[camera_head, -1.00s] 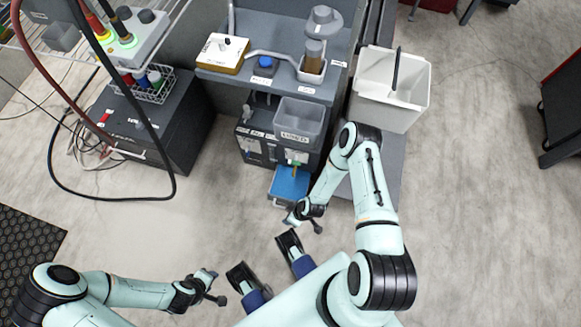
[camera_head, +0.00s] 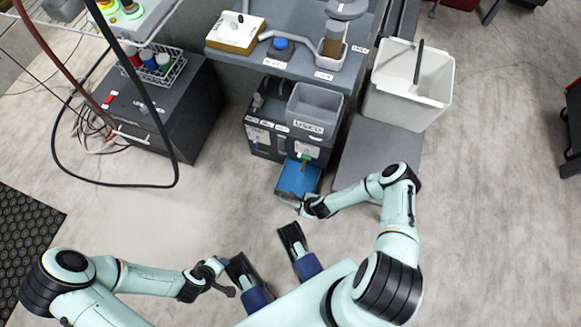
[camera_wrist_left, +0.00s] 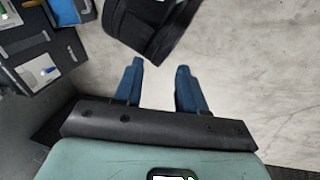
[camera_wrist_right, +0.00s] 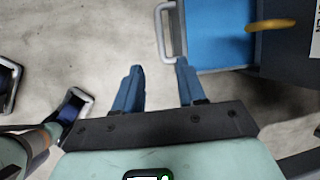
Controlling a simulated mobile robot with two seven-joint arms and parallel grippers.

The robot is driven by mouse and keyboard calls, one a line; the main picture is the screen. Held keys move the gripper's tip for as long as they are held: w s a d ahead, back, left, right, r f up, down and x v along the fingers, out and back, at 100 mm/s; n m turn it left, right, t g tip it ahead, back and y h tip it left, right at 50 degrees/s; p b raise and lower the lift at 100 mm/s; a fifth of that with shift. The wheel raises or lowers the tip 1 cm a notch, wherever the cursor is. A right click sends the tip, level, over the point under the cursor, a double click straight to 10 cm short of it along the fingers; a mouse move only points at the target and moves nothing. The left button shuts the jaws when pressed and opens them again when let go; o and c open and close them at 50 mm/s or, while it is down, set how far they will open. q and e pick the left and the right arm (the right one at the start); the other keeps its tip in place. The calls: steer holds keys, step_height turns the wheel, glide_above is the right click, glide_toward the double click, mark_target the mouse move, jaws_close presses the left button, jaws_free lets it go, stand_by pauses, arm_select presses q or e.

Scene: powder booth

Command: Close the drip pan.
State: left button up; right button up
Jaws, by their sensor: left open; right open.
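The drip pan (camera_head: 298,179) is a blue-floored drawer that sticks out of the low front of the dark cabinet (camera_head: 262,139). In the right wrist view the pan (camera_wrist_right: 215,38) is at the top right, with its grey handle (camera_wrist_right: 166,32) on its left edge. My right gripper (camera_head: 305,206) is open and empty, close to the pan's front. Its fingers (camera_wrist_right: 160,74) point toward the handle, which is ahead of the right finger; contact cannot be made out. My left gripper (camera_head: 222,272) is open and empty, far left of the pan; its fingers (camera_wrist_left: 158,80) hold nothing.
A grey hopper (camera_head: 315,107) sits above the pan. A grey platform (camera_head: 378,158) lies to the right, with a white bin (camera_head: 408,88) on it. A black box (camera_head: 150,110) with cables stands at the left.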

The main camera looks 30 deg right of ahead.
arm_select(q)
steer(key=w+a+f+t+b, duration=0.1)
steer(key=w+a+f+b, duration=0.2)
steer(key=w+f+b, duration=0.15)
arm_select(e)
glide_toward(290, 203)
steer(key=x, duration=0.3)
steer(key=b+x, duration=0.1)
steer(key=x, duration=0.3)
steer(key=shift+a, duration=0.1)
arm_select(q)
steer(key=s+f+g, duration=0.2)
steer(key=s+f, duration=0.2)
steer(key=s, duration=0.2)
steer(key=shift+s+a+f+n+y+b, duration=0.2)
steer(key=shift+f+n+y+b, duration=0.1)
steer(key=shift+n+y+b, duration=0.1)
arm_select(e)
steer(key=shift+w+f, duration=0.15)
steer(key=shift+f, duration=0.2)
arm_select(q)
steer(key=shift+w, duration=0.1)
arm_select(e)
jaws_close()
